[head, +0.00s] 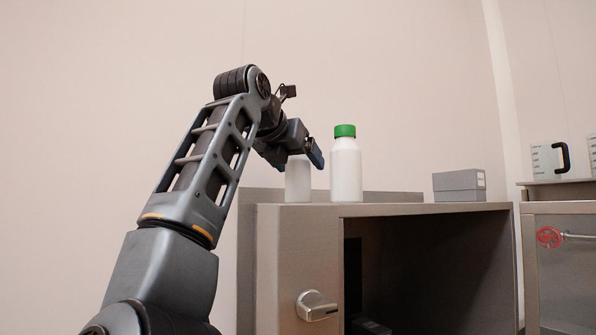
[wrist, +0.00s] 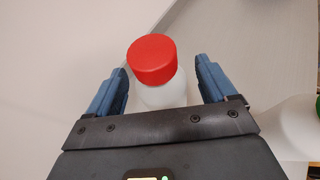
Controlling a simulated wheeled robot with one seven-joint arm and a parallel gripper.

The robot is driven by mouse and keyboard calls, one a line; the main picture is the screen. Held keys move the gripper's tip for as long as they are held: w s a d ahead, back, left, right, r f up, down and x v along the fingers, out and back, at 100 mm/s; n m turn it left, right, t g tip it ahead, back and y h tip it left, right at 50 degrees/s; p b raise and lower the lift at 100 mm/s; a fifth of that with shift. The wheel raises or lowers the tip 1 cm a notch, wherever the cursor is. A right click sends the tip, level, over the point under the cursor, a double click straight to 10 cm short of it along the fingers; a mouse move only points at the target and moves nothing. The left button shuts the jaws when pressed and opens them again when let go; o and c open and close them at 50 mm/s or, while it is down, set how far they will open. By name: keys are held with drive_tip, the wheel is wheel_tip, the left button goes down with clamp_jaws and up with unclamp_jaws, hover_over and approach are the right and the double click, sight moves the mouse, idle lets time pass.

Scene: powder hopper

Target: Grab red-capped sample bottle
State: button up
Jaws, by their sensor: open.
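The red-capped sample bottle (wrist: 153,62) stands upright in the wrist view, its white body partly hidden below the cap by my gripper. In the head view its white body (head: 298,180) shows on the cabinet top, with its cap hidden behind my gripper (head: 316,154). My gripper is open, and in the wrist view its two blue fingers (wrist: 163,84) are on either side of the bottle, with a visible gap on each side.
A green-capped white bottle (head: 345,165) stands close to the right of my gripper. A grey box (head: 459,186) sits farther right on the steel cabinet (head: 285,255). Clear measuring jugs (head: 545,160) stand on another unit at the far right.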

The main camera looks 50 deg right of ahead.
drive_tip(key=shift+x, duration=1.15)
drive_tip(key=shift+c, duration=0.4)
drive_tip(key=c, duration=1.1)
drive_tip(key=shift+r, duration=0.1)
